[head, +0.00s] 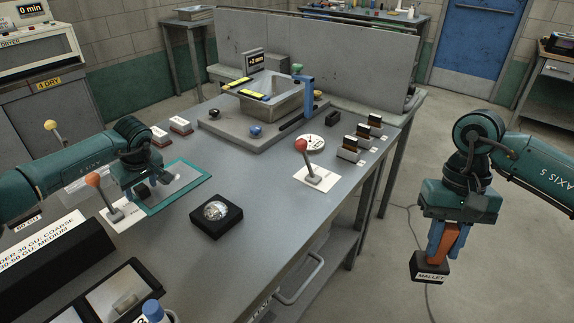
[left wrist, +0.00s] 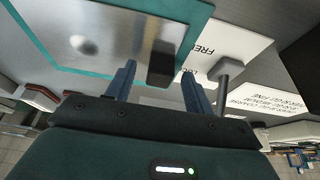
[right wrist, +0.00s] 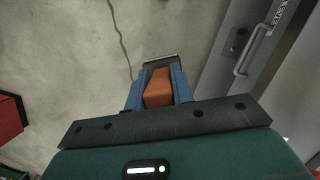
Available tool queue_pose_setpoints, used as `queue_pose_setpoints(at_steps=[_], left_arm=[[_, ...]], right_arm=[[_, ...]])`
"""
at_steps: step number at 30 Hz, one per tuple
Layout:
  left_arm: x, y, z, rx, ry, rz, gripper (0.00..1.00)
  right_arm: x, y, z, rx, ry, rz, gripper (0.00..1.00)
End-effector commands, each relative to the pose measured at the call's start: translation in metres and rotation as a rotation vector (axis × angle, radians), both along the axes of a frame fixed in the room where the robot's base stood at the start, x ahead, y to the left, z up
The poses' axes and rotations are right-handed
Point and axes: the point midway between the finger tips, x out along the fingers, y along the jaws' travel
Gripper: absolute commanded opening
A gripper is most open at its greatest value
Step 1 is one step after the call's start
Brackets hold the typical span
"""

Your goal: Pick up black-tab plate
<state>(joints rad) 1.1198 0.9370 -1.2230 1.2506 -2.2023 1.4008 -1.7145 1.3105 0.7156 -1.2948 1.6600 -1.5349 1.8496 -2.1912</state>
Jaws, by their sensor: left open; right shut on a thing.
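The grey plate (head: 184,179) lies on the teal-edged mat (head: 192,191) at the left of the bench. Its black tab (left wrist: 161,62) shows in the left wrist view, just ahead of and between my left fingers. My left gripper (head: 137,191) is open over the near left part of the mat; it also shows in the left wrist view (left wrist: 159,88). My right gripper (head: 447,240) is shut on the orange handle of the mallet (head: 431,268), whose black head is labelled MALLET. It hangs over the floor right of the bench, and the handle shows in the right wrist view (right wrist: 158,88).
Another red-knobbed lever (head: 308,165) stands further right. A black block with a clear dome (head: 216,215) sits near the front edge. A basin (head: 272,101) is at the back.

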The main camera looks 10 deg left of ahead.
Motion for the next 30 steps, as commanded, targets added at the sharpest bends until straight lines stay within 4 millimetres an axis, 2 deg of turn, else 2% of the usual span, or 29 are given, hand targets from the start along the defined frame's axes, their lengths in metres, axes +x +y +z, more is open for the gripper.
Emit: queue_pose_setpoints(at_steps=[8,26,30], left_arm=[[0.0006,0.0005,-0.0021,0.000,0.000,-0.001,0.51],[0.0006,0.0008,-0.0015,0.000,-0.001,0.000,0.02],[0.0009,0.0009,-0.0010,0.000,-0.002,0.000,0.00]], right_arm=[[0.0002,0.0002,0.0007,0.001,-0.001,0.000,0.00],[0.0002,0.0002,0.0007,0.001,-0.001,0.000,0.00],[0.0002,0.0001,0.0008,0.001,-0.001,0.000,0.00]])
